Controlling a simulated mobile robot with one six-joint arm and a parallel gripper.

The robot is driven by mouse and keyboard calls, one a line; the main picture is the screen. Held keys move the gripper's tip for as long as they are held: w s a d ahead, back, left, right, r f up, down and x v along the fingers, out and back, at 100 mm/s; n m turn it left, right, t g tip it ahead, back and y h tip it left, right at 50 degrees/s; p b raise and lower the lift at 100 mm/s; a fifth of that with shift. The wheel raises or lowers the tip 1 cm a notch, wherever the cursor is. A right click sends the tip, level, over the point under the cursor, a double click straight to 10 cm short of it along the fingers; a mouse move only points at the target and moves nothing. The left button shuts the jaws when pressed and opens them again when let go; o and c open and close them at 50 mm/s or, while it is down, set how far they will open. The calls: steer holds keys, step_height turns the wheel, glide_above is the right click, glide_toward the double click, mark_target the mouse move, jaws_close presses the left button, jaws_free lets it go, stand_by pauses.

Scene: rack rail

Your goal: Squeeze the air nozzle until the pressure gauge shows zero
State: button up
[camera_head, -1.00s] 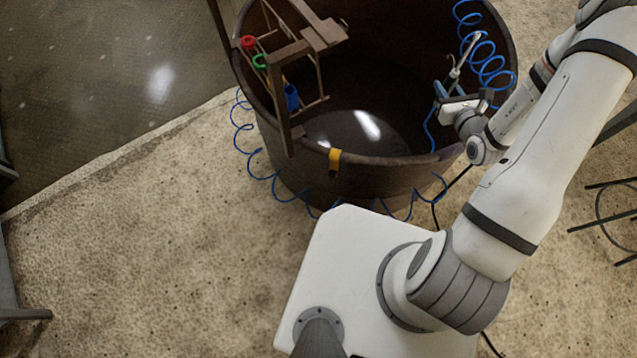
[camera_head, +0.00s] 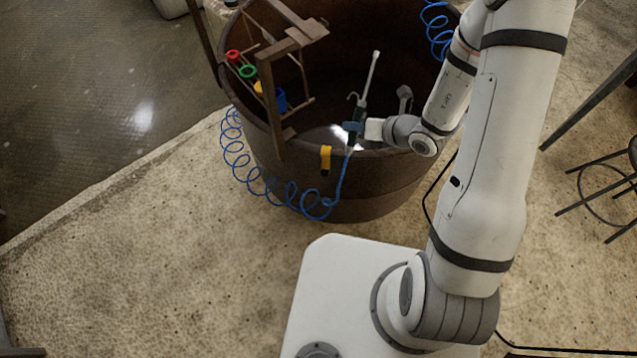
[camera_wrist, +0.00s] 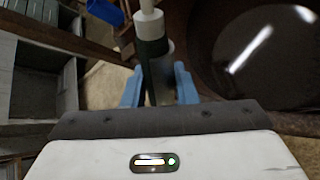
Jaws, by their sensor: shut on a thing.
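The air nozzle (camera_head: 362,108) has a dark body, a hook-like lever and a long pale tip that points up. It stands nearly upright above the near rim of the round brown vat. My gripper (camera_head: 353,127) is shut on its lower body. In the wrist view the nozzle's dark green body (camera_wrist: 153,48) and white tip show between my two blue fingers (camera_wrist: 158,82). A blue hose (camera_head: 343,178) runs down from the nozzle over the outside of the vat. I cannot make out a pressure gauge in either view.
The brown vat (camera_head: 375,185) has dark liquid inside. A wooden rack (camera_head: 275,120) at its left rim carries red (camera_head: 233,56), green (camera_head: 248,71) and blue (camera_head: 280,99) pieces. A stool (camera_head: 605,185) stands at right.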

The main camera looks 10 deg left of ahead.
steer(key=s+a+f+m+g+b, duration=0.1)
steer(key=s+a+g, duration=0.15)
steer(key=s, duration=0.25)
steer(key=s+a+m+g, duration=0.2)
steer(key=s+g, duration=0.2)
steer(key=s, duration=0.2)
steer(key=s+a+f+m+g+b, duration=0.1)
steer(key=s+a+g, duration=0.2)
steer(key=s+g, duration=0.15)
steer(key=shift+t+y, duration=0.4)
steer(key=shift+w+d+f, duration=0.1)
steer(key=shift+w+f, duration=0.1)
steer(key=shift+w, duration=0.6)
steer(key=shift+w+f, duration=0.25)
steer(key=shift+w, duration=0.5)
steer(key=shift+w+d+f, duration=0.1)
steer(key=shift+w+f, duration=0.1)
steer(key=shift+w, duration=0.6)
steer(key=shift+o, duration=0.8)
steer(key=c, duration=0.3)
